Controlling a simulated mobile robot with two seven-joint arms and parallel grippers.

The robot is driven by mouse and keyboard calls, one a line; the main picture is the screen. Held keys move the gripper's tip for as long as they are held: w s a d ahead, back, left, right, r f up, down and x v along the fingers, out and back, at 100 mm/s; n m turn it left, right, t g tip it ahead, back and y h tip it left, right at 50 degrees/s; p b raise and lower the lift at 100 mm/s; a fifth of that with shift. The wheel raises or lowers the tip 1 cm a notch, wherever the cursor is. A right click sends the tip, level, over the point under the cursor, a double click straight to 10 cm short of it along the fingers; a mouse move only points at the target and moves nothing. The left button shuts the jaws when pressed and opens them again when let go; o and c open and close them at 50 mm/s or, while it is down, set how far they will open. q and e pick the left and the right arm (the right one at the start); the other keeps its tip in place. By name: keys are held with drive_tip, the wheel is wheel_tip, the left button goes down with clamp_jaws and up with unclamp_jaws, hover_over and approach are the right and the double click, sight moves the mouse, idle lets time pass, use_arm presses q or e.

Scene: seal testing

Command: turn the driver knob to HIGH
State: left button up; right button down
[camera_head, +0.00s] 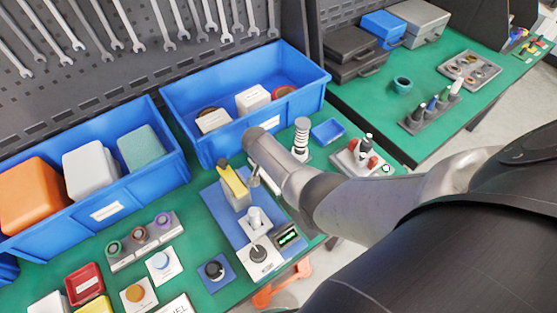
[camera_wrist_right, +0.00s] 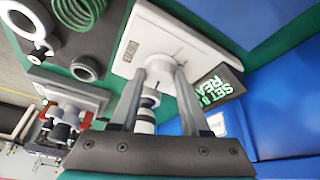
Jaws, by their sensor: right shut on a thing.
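A small display (camera_wrist_right: 217,88) with green text lies beside the plate; a display (camera_head: 288,237) also shows in the head view. My left gripper is not in view.
On the mat, a yellow-topped block (camera_head: 232,186) and a white plate with a black dial (camera_head: 258,254) stand near my arm. Blue bins (camera_head: 105,212) line the back. A ringed post (camera_head: 301,138) and a red-and-white fixture (camera_head: 358,158) stand beyond my wrist.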

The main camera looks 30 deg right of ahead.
drive_tip(key=shift+m, duration=0.4)
drive_tip(key=shift+c, duration=1.9)
unclamp_jaws()
drive_tip(key=shift+r, duration=0.1)
drive_tip(key=shift+a+r, duration=0.15)
drive_tip(key=shift+r, duration=0.15)
drive_tip(key=p+v, duration=0.4)
drive_tip(key=v, duration=1)
drive_tip(key=shift+a+r+p, duration=0.15)
drive_tip(key=shift+r+p, duration=0.05)
drive_tip(key=shift+p, duration=0.15)
drive_tip(key=shift+w, duration=0.1)
